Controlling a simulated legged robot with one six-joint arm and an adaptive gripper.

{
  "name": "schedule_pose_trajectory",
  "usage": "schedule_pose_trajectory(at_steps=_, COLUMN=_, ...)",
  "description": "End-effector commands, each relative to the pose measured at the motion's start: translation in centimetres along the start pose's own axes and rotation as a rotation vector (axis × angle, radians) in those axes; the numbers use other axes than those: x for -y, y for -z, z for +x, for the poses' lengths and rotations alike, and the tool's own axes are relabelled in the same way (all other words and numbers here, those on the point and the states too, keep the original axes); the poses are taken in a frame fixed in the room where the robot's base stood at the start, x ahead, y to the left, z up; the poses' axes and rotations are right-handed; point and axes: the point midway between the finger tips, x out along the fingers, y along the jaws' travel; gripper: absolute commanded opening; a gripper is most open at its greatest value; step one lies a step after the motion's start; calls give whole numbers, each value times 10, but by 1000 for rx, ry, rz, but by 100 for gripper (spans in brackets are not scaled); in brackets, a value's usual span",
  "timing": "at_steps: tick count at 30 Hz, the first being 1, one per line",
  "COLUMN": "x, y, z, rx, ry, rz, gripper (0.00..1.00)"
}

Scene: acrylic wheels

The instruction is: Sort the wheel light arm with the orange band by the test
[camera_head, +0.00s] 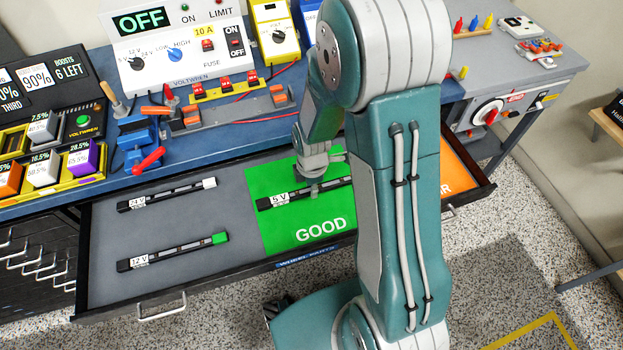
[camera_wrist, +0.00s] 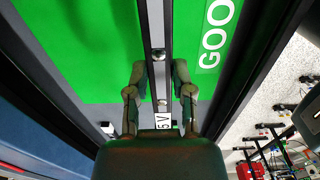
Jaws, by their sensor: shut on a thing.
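A black light arm labelled 5 V (camera_head: 278,201) lies along the green GOOD area (camera_head: 285,233) of the open drawer. Its far end is hidden behind my arm, so its band colour does not show. My gripper (camera_head: 314,187) is over the middle of this light arm and shut on it. In the wrist view my gripper (camera_wrist: 160,78) has a finger on each side of the light arm (camera_wrist: 157,25). Two more light arms lie on the grey part of the drawer: 24 V (camera_head: 165,195) with a white band and 12 V (camera_head: 170,252) with a green band.
An orange area (camera_head: 452,172) is partly hidden behind my arm. On the blue bench stand a power supply (camera_head: 178,50) reading OFF, a grey test fixture (camera_head: 230,108) with orange clamps, and a blue vise (camera_head: 140,140). Grey drawer floor around the two other light arms is clear.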

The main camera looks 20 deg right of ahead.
Motion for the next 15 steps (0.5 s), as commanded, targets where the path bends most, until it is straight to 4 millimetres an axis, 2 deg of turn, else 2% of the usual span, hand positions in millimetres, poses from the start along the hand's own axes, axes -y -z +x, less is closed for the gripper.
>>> schedule_pose_trajectory(at_steps=15, x=0, y=0, z=52, rx=0, ry=0, rz=0, gripper=0)
